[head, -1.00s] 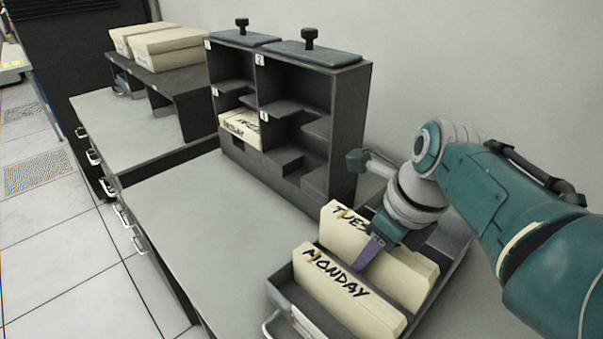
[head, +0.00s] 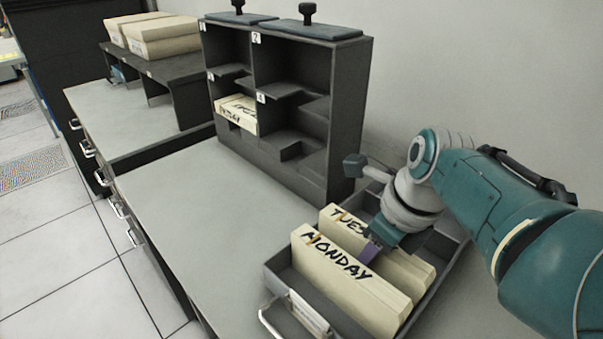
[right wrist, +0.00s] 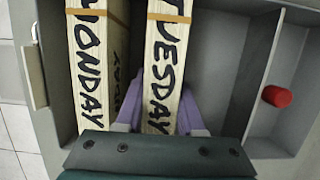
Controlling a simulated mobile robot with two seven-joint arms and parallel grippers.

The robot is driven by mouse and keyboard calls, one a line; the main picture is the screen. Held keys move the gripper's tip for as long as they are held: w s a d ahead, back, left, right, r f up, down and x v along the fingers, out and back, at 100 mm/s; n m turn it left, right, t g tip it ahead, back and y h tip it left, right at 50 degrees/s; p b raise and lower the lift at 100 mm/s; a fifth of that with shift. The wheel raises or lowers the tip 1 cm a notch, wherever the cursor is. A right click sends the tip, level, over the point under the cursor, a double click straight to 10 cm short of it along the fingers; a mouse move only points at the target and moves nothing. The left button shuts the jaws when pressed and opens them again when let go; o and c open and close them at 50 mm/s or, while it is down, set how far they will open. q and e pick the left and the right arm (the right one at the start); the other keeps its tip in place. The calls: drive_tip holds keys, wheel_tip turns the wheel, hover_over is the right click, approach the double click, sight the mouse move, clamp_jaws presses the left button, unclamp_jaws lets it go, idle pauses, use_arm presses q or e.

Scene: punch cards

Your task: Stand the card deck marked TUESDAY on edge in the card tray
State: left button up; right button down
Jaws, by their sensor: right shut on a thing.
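The deck marked TUESDAY (head: 402,268) is a cream block of cards standing on edge inside the dark grey card tray (head: 283,283). It is behind the deck marked MONDAY (head: 350,283), which also stands on edge. My right gripper (head: 370,249) is shut on the TUESDAY deck from above. In the right wrist view the purple fingers (right wrist: 160,118) straddle the TUESDAY deck (right wrist: 164,65), with the MONDAY deck (right wrist: 96,65) close at its left. The bottom of the TUESDAY deck is hidden, so I cannot tell whether it touches the tray floor. My left gripper is out of view.
A dark pigeonhole rack (head: 345,110) stands behind the tray, with one deck (head: 237,113) in a lower slot. Cream boxes (head: 160,40) sit on a shelf at the back left. A red cylinder (right wrist: 277,96) shows at the wrist view's right. The worktop (head: 200,205) left of the tray is clear.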

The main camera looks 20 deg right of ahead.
drive_tip(key=c, duration=0.7)
unclamp_jaws()
drive_tip(key=shift+o, duration=1.3)
drive_tip(key=shift+r+p, duration=0.3)
drive_tip(key=shift+r, duration=0.1)
drive_tip(key=p+v, duration=0.3)
drive_tip(key=v, duration=0.5)
drive_tip(key=shift+s+r, duration=0.1)
drive_tip(key=shift+r, duration=0.05)
drive_tip(key=shift+s+d+r, duration=0.1)
drive_tip(key=shift+s+r, duration=0.05)
drive_tip(key=shift+r, duration=0.25)
